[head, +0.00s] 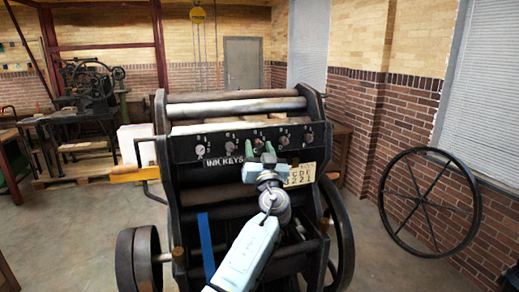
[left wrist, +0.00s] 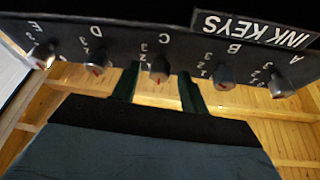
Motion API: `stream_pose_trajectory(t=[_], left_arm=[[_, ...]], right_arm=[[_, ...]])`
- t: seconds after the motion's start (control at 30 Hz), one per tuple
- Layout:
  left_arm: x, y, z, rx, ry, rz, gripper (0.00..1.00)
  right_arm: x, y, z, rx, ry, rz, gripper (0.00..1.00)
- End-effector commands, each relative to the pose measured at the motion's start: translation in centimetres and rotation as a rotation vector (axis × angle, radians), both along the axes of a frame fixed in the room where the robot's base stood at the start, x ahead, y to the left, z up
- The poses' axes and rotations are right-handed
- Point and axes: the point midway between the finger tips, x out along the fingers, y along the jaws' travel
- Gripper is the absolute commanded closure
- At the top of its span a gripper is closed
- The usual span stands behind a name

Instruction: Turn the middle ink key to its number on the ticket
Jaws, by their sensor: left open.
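The middle ink key, C (head: 258,142), is a small round knob in the row on the black INK KEYS panel. In the left wrist view, which shows the panel upside down, the middle key (left wrist: 160,68) has a red mark toward the bottom of the picture. My left gripper (head: 259,150) is open, with its green fingers on either side of this key; the fingers (left wrist: 158,88) also show in the wrist view. I cannot tell whether they touch it. The cream ticket (head: 302,174) shows letters ending CDE above small digits that seem to end 221; my gripper hides its left part.
Keys A (left wrist: 282,86) and B (left wrist: 224,78) are on one side of the middle key, D (left wrist: 97,63) and E (left wrist: 42,55) on the other. The press has rollers (head: 235,108) above the panel. A large spoked wheel (head: 428,202) leans at the right wall.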

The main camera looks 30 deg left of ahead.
Motion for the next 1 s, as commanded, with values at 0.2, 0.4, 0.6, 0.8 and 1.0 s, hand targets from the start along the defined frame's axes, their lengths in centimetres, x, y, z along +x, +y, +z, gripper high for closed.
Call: stream_pose_trajectory(t=[0.2,0.4,0.6,0.8,1.0], left_arm=[[0.0,0.0,0.0,0.000,0.000,0.000,0.78],[0.0,0.0,0.0,0.000,0.000,-0.001,1.00],[0.0,0.0,0.0,0.013,0.016,-0.001,1.00],[-0.1,0.0,0.1,0.065,0.077,-0.002,1.00],[-0.2,0.1,0.3,0.166,0.193,-0.003,1.00]], right_arm=[[0.0,0.0,0.0,0.000,0.000,0.000,0.64],[0.0,0.0,0.0,0.000,0.000,0.000,0.64],[0.1,0.0,0.1,-0.001,0.000,0.000,0.64],[0.1,0.0,0.6,-0.001,0.000,0.000,0.64],[0.1,0.0,1.8,-0.001,0.000,0.001,0.64]])
